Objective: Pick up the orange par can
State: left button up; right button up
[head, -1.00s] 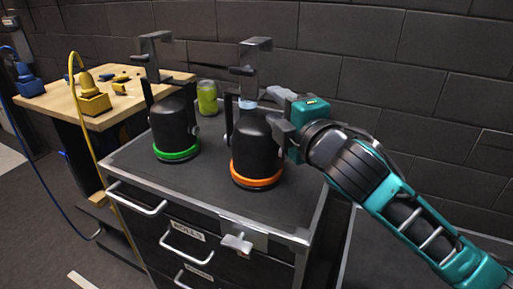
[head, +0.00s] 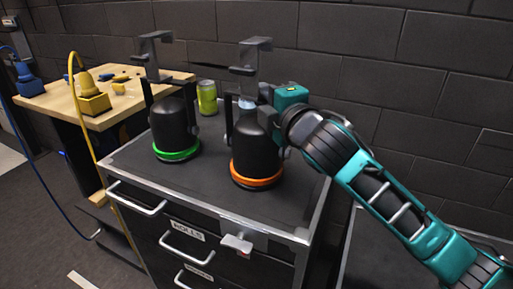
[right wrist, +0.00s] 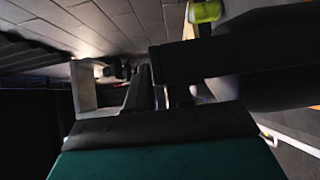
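The orange par can (head: 255,157) is a black lamp with an orange ring at its base. It stands upright on the dark cabinet top, with a yoke and a grey clamp (head: 250,55) above it. My right gripper (head: 267,105) is at the upper right of this can, against its yoke. The fingers overlap dark parts there, so their gap and any hold are unclear. In the right wrist view the fingers (right wrist: 150,88) are dark, beside a large dark shape. A similar par can with a green ring (head: 175,130) stands to the left. My left gripper is out of view.
A green can (head: 207,97) stands at the back of the cabinet top (head: 215,185); it also shows in the right wrist view (right wrist: 204,12). A wooden table (head: 60,98) with yellow and blue items is at left. A brick wall stands behind.

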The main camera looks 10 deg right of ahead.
grip_shut()
dwell(0.8)
